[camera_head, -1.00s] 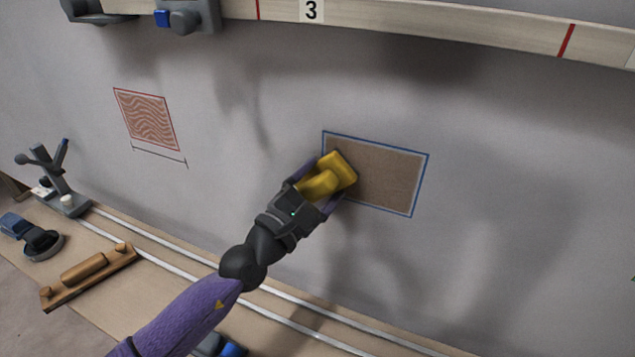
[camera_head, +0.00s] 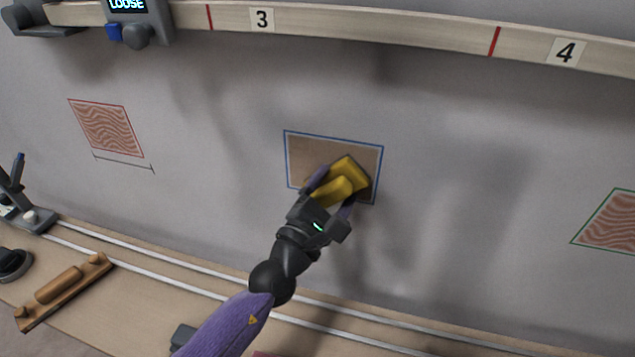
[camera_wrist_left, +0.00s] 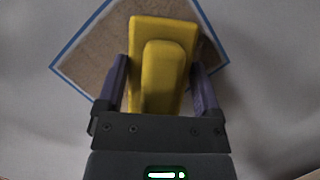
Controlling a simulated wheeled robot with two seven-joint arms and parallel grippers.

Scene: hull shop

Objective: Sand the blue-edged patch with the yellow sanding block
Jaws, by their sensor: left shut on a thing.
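The blue-edged patch (camera_head: 308,150) is a brown rectangle with a blue outline on the grey wall, near the middle of the head view. My left gripper (camera_head: 333,190) is shut on the yellow sanding block (camera_head: 349,171). The block lies over the lower right part of the patch and appears to be against it. In the left wrist view the block (camera_wrist_left: 164,32) sits between the two purple fingers, with the patch (camera_wrist_left: 105,50) and its blue edge behind it. The block and gripper hide the patch's lower right area. My right gripper is not in view.
A red-edged wavy patch (camera_head: 107,128) is at left, a green-edged one (camera_head: 612,222) at right. A numbered rail (camera_head: 360,27) runs above, with a device (camera_head: 140,20) reading "LOOSE". A wooden long tool (camera_head: 63,290) lies on the bench below. Wall around the patch is clear.

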